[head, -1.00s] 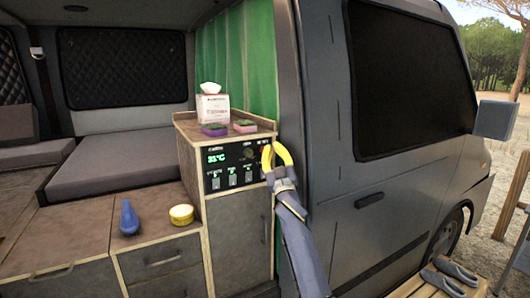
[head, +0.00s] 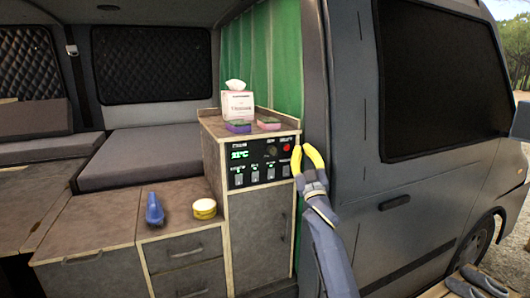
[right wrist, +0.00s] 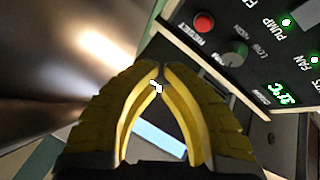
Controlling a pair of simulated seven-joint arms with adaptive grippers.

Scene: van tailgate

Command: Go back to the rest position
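My right gripper (head: 314,165), with yellow fingers, is raised in front of the van's door pillar, just right of the control panel (head: 262,170). In the right wrist view its fingertips (right wrist: 160,68) meet or nearly meet, with nothing held between them. The panel shows in that view too, with a red reset button (right wrist: 203,23) and a dark knob (right wrist: 235,53). The fingers look apart from the panel. My left gripper is in neither view.
A tissue box (head: 238,105) and two sponges (head: 238,127) (head: 268,123) stand on the cabinet top. Shoes (head: 478,284) lie at lower right.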

